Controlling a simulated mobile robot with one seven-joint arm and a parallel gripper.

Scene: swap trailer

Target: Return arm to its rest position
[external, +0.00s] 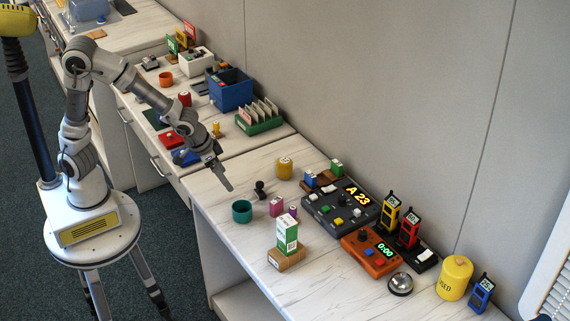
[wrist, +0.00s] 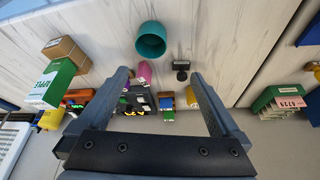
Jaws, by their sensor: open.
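My gripper (external: 222,178) is at the end of my bent arm, above the back left corner of the near table (external: 222,222). In the wrist view my gripper (wrist: 158,82) has its two fingers spread wide, with nothing held between them. Past the fingertips, a teal cup (wrist: 151,40) and a small black stamp-like object (wrist: 181,69) show on the table. My base stands on the floor at the left in the external view.
The near table holds a green-and-white box (external: 287,235) on a brown box (external: 286,259), a dark console (external: 340,207), an orange timer (external: 370,252) and several radios. A blue bin (external: 231,92) and a green card rack (external: 260,121) stand on the farther table. A grey wall (external: 400,100) runs behind.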

